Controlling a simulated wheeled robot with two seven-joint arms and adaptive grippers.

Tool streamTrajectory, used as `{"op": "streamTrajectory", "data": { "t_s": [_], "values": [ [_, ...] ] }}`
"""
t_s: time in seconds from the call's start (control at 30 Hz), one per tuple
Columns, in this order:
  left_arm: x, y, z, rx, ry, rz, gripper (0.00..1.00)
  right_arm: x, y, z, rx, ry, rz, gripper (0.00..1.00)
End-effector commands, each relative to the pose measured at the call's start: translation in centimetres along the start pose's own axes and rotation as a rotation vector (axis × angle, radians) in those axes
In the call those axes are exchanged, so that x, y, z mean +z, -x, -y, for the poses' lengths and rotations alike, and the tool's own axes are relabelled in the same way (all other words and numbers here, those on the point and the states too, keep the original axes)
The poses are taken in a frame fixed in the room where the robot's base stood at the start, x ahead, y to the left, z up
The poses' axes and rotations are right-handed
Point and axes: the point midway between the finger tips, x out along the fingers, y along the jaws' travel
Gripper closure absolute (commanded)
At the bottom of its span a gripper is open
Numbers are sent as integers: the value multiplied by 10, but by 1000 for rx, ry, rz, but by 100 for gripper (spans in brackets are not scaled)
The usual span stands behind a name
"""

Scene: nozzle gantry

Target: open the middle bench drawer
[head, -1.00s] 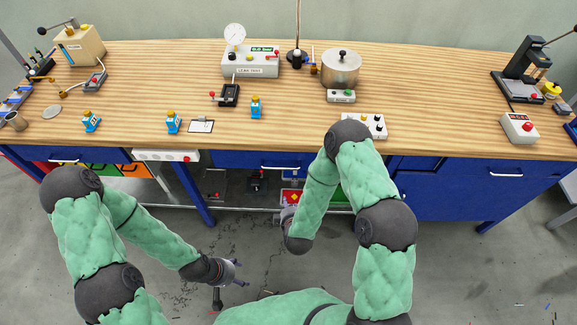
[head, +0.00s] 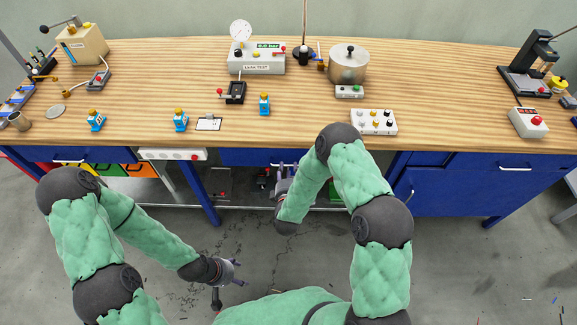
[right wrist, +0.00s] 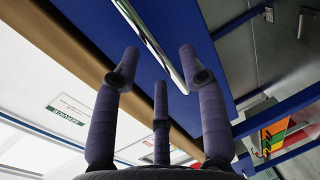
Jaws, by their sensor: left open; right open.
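The blue middle drawer (head: 240,157) is under the bench top at the centre of the head view, its front partly hidden by my right arm. It also shows in the right wrist view (right wrist: 220,65), with its silver bar handle (right wrist: 152,42) running between the fingertips. My right gripper (head: 283,177) is at the drawer front by the handle, open. In the right wrist view, its fingers (right wrist: 158,62) are spread on both sides of the handle; I cannot tell whether they touch it. The drawer looks closed. My left gripper (head: 238,273) is open and empty, low over the floor.
The wooden bench top (head: 300,110) carries a gauge box (head: 257,60), a metal pot (head: 348,65), a white knob panel (head: 374,121) and small blue bottles. A right drawer (head: 500,172) and a left drawer (head: 70,155) flank the middle one. Floor in front is clear.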

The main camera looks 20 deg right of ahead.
Motion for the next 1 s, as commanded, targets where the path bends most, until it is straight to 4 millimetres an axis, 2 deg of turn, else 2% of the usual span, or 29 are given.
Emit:
{"op": "streamTrajectory", "data": {
  "t_s": [0.1,0.23,0.6,0.63,0.77,1.0],
  "values": [
    [0,-5,2,0,0,0,35,0,-17,1,1,-2,1,57],
    [0,-7,2,0,0,0,35,0,-27,1,0,-1,-1,57],
    [0,-7,2,0,0,-1,35,0,-32,0,-1,-1,-1,57],
    [0,-7,2,0,0,-1,35,0,-32,0,-1,-1,-1,63],
    [0,-7,2,0,0,-1,35,0,-32,0,-1,-1,-1,100],
    [0,-7,3,0,0,-1,35,0,-32,0,-2,-1,-1,100]
  ]
}}
